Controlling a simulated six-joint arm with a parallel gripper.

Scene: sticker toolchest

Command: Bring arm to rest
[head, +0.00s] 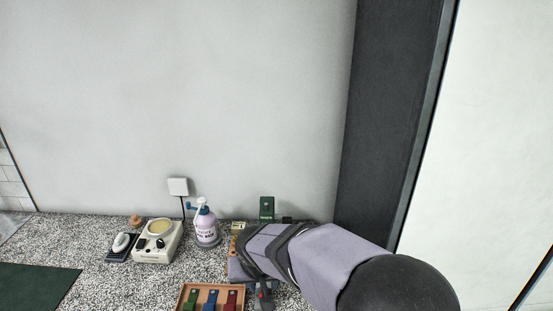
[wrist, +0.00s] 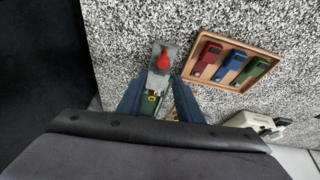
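My gripper (wrist: 159,78) is open in the wrist view, with its two blue fingers apart and no object clearly held between them. Beyond the fingertips, a grey piece with a red knob (wrist: 162,62) lies on the speckled counter. A green item (wrist: 154,101) shows between the fingers, lower in the view and partly hidden. In the head view my arm (head: 325,262) reaches in from the lower right, low over the counter. The grey-and-red piece (head: 264,296) shows below it there, and my fingertips are hard to make out.
A wooden tray (wrist: 232,43) holds red, blue and green pieces, right of my gripper in the wrist view. In the head view, a spray bottle (head: 206,228), a cream device (head: 158,241) and a green box (head: 267,209) stand towards the wall. A dark green mat (head: 35,287) lies left.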

